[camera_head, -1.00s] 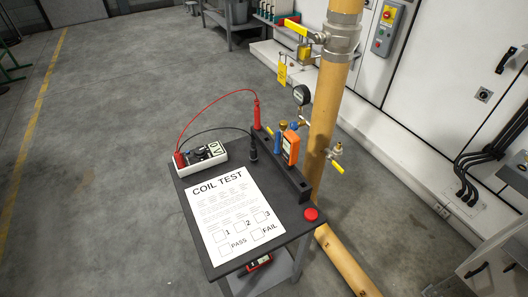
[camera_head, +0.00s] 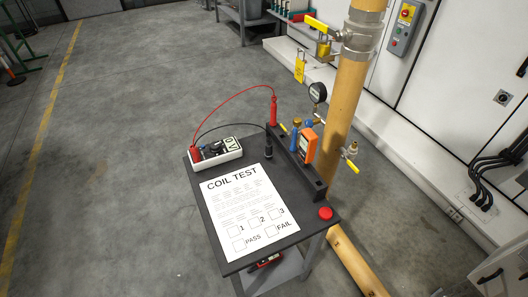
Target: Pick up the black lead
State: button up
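The black lead's probe (camera_head: 268,146) stands upright at the left end of a dark rack (camera_head: 300,170) on the small table (camera_head: 196,168). Its thin black cable (camera_head: 222,127) arcs left to a white multimeter (camera_head: 230,153) at the table's far left corner. The red lead's probe (camera_head: 274,110) stands just behind the black one, with its red cable (camera_head: 232,96) arcing to the same meter. My gripper is not in view.
A "COIL TEST" sheet (camera_head: 248,212) covers much of the table. A red button (camera_head: 326,213) sits at the right corner. An orange device (camera_head: 303,146) stands at the rack. A yellow pipe (camera_head: 342,110) rises close behind.

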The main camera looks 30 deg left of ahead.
aim_at(268, 153)
jog(key=j, duration=0.5)
jog(key=k+j+z, duration=0.1)
jog(key=j, duration=0.8)
jog(key=k+j+z, duration=0.15)
jog(key=j, duration=0.35)
jog(key=k+j, duration=0.1)
jog(key=j, duration=0.35)
jog(key=i+j+z, duration=0.1)
jog(key=j, duration=0.45)
jog(key=i+j+z, duration=0.1)
jog(key=j, duration=0.45)
jog(key=i+j+z, duration=0.1)
jog(key=j, duration=0.45)
jog(key=i+j+z, duration=0.1)
jog(key=j, duration=0.45)
jog(key=i+j+z, duration=0.1)
jog(key=i+j, duration=0.6)
